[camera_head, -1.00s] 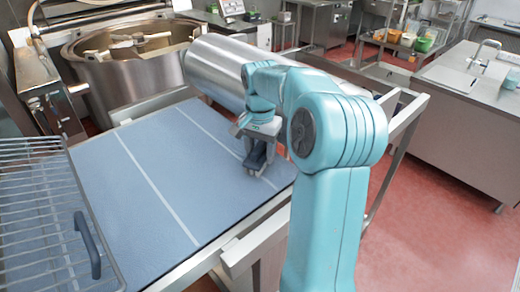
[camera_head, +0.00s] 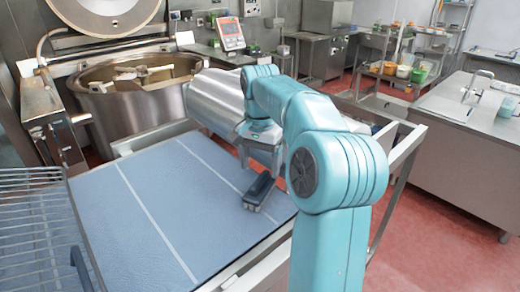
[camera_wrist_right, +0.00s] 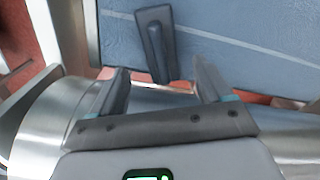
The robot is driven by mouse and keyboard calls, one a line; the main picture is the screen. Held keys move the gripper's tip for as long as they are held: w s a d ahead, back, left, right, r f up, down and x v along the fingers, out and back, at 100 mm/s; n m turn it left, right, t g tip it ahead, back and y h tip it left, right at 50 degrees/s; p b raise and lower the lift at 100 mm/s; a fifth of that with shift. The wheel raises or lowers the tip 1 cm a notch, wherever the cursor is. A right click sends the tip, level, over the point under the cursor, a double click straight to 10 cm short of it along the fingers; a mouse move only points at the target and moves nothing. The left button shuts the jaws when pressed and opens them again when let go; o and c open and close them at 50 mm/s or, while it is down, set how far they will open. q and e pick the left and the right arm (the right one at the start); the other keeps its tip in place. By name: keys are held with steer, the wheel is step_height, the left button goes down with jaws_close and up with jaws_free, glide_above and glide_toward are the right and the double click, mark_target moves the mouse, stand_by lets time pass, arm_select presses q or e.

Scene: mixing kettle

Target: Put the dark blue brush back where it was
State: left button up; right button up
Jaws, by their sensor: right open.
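The dark blue brush (camera_head: 258,191) lies on the blue table top (camera_head: 165,235), near its right edge. In the right wrist view, the brush (camera_wrist_right: 155,40) is ahead, with its handle pointing back toward the gap between the fingers. My right gripper (camera_head: 260,158) is above and behind the brush in the head view. In the right wrist view, my right gripper (camera_wrist_right: 160,76) is open, with nothing held between its fingers. The brush appears free of the fingers. My left gripper is out of view.
A steel mixing kettle (camera_head: 105,105) stands behind the table. A large steel cylinder (camera_head: 212,98) lies beyond my right gripper. A wire rack (camera_head: 35,225) with a dark handle (camera_head: 80,268) is at the left. Most of the table top is clear.

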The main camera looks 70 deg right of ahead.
mark_target(260, 180)
step_height(260, 180, up, 5)
steer(key=shift+f, duration=0.1)
stand_by(0.4)
stand_by(0.3)
